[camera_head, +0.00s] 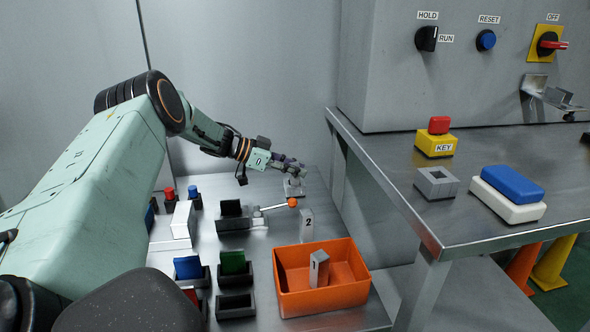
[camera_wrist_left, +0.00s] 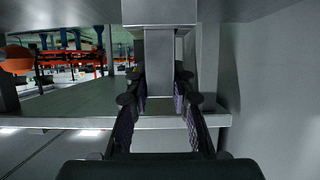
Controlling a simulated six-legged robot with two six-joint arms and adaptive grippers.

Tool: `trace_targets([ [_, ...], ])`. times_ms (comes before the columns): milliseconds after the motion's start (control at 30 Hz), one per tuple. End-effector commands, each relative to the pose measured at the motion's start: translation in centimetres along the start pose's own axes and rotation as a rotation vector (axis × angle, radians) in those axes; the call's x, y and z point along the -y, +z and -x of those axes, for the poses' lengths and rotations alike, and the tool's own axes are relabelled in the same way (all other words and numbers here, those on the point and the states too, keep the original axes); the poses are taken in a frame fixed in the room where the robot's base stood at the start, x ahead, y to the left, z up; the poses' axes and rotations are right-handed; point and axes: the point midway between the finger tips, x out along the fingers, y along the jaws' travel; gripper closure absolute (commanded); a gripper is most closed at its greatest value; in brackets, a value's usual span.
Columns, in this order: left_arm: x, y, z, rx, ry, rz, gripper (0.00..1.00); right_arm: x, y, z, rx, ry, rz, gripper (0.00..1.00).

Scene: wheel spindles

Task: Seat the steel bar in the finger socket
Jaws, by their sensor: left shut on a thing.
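My left gripper (camera_head: 297,170) reaches over the far end of the low steel bench. It is shut on a grey steel bar; in the left wrist view the bar (camera_wrist_left: 159,65) is upright between the two finger pads. A wider grey steel block (camera_wrist_left: 160,12) adjoins the bar's upper end there; I cannot tell whether the bar sits inside it. In the head view a small grey steel piece (camera_head: 294,187) shows just below the fingers, partly hidden. No socket is clearly identifiable at the gripper. My right gripper is not in view.
An orange-knobbed lever (camera_head: 292,202) lies close below the gripper. Plate 2 (camera_head: 307,226) and an orange bin (camera_head: 322,302) holding piece 1 (camera_head: 319,268) stand nearer. Coloured blocks in black holders fill the left. A square-holed grey block (camera_head: 437,183) sits on the higher right table.

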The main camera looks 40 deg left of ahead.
Motion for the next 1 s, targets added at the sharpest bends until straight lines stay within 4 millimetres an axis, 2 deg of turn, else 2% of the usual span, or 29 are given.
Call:
trace_targets([
  [133,0.0,0.4,-0.2,0.001,0.001,0.0,1.0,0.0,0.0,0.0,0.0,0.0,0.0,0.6],
  [167,0.0,0.4,-0.2,0.0,0.001,0.0,0.75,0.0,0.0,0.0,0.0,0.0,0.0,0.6],
  [400,0.0,0.3,-0.2,0.0,0.001,0.0,0.55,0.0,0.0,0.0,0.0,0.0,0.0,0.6],
  [800,0.0,-0.2,0.2,-0.002,-0.001,0.0,0.54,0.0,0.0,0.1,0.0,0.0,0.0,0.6],
  [1000,0.0,-0.4,3.5,-0.002,-0.002,0.003,0.54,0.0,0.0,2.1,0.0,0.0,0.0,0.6],
])
